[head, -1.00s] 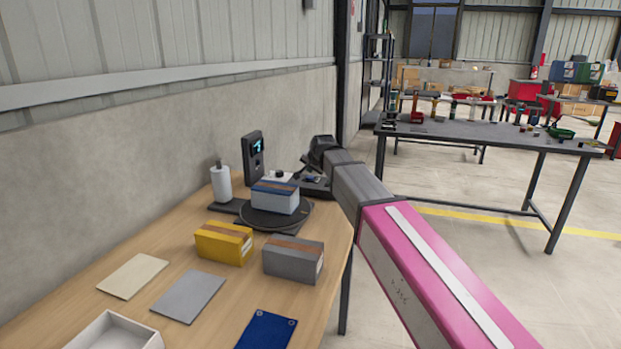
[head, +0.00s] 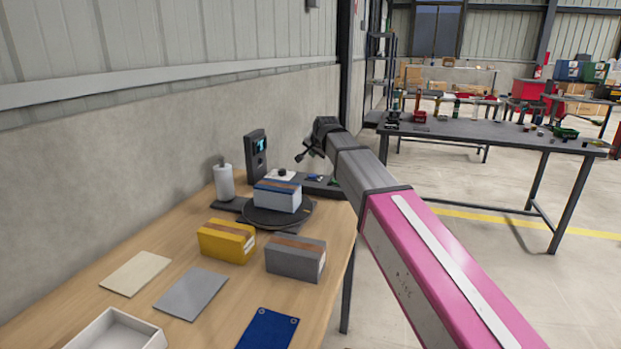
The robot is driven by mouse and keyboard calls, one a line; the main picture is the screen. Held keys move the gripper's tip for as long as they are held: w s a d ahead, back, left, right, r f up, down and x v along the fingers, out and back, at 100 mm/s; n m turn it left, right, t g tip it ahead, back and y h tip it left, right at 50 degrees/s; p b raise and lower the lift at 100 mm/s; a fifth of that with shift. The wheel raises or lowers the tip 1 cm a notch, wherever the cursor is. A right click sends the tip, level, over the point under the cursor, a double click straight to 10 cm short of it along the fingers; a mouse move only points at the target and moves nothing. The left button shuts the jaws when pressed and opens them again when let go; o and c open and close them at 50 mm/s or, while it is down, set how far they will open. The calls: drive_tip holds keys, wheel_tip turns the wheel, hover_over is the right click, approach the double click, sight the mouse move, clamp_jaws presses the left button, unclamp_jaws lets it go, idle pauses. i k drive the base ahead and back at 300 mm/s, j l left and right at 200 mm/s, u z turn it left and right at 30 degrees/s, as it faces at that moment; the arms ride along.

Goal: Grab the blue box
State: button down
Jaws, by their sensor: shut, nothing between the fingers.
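The blue box (head: 278,198) is light grey-blue with a dark blue top edge and a brown strip. It sits on a round dark turntable (head: 300,218) towards the back of the wooden table. My gripper (head: 300,159) is above and behind the box, slightly to its right, apart from it. It is small and dark in the picture, shut and empty. My arm reaches in from the lower right.
A yellow box (head: 226,243) and a grey box (head: 294,260) stand in front of the turntable. A white bottle (head: 224,182) and a dark device (head: 257,158) stand behind left. Flat mats and a white tray (head: 118,330) lie nearer.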

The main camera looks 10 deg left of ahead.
sight(270, 195)
drive_tip(key=l+u, duration=0.1)
drive_tip(key=u, duration=0.35)
drive_tip(key=l+u, duration=0.1)
drive_tip(key=u, duration=0.35)
drive_tip(key=j+u, duration=0.2)
drive_tip(key=u, duration=0.4)
drive_tip(key=k+l, duration=0.25)
